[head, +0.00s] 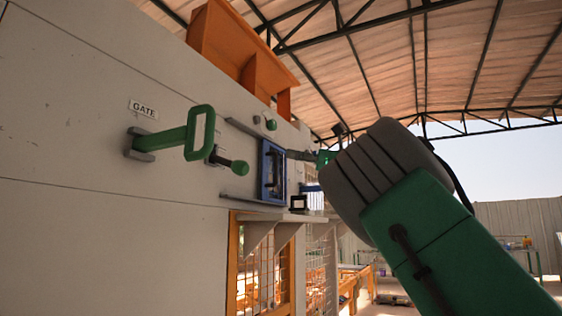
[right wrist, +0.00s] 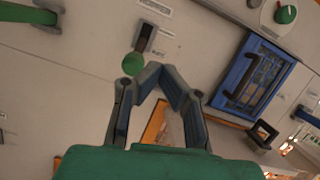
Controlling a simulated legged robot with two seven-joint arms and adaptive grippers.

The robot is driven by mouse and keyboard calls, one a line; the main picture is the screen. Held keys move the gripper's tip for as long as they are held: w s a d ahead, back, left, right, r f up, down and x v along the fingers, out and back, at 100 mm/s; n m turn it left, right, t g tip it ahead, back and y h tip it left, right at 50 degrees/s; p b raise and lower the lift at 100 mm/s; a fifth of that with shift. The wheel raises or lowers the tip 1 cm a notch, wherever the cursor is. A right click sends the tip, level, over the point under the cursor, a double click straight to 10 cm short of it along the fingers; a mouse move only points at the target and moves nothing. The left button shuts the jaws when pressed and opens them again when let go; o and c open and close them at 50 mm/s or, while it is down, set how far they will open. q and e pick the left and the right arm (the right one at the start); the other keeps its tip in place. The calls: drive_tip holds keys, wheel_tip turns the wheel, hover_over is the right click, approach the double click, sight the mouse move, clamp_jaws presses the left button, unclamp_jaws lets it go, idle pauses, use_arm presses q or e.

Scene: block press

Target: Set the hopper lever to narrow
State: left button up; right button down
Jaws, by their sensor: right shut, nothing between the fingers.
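A lever with a round green knob (head: 238,168) sticks out from the pale panel, right of the green loop handle. In the right wrist view its green knob (right wrist: 133,64) is by a dark slot (right wrist: 146,38) with small labels I cannot read. I take this for the hopper lever; its setting is not clear. My right gripper (head: 292,154) reaches in from the right in front of the panel. In the right wrist view its fingers (right wrist: 160,70) are shut and empty, with the knob just left of the tips; contact is not clear. My left gripper is out of view.
The green loop handle (head: 199,132) sits under a GATE label (head: 143,108). A blue frame (head: 272,172) is on the panel beside my right gripper. A green dial knob (right wrist: 286,14) is above it. A small shelf (head: 275,217) juts out below.

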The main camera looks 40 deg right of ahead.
use_arm(q)
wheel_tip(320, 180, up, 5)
drive_tip(key=p, duration=0.4)
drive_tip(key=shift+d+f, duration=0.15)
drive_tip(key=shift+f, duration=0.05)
use_arm(e)
drive_tip(key=w+a+f+m+t, duration=0.3)
drive_tip(key=w+a+f, duration=0.1)
drive_tip(key=f, duration=0.4)
drive_tip(key=w+a+f+m+t, duration=0.3)
drive_tip(key=a+f, duration=0.1)
drive_tip(key=f, duration=0.5)
drive_tip(key=shift+w+a+f+t, duration=0.3)
drive_tip(key=shift+w+a, duration=0.05)
drive_tip(key=shift+a, duration=0.05)
use_arm(q)
drive_tip(key=shift+p, duration=0.3)
use_arm(e)
drive_tip(key=p, duration=0.6)
approach(228, 163)
drive_tip(key=shift+w+r, duration=0.9)
drive_tip(key=shift+w, duration=1)
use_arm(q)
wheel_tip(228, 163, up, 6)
use_arm(e)
drive_tip(key=shift+w+a+f, duration=0.1)
drive_tip(key=shift+a, duration=0.2)
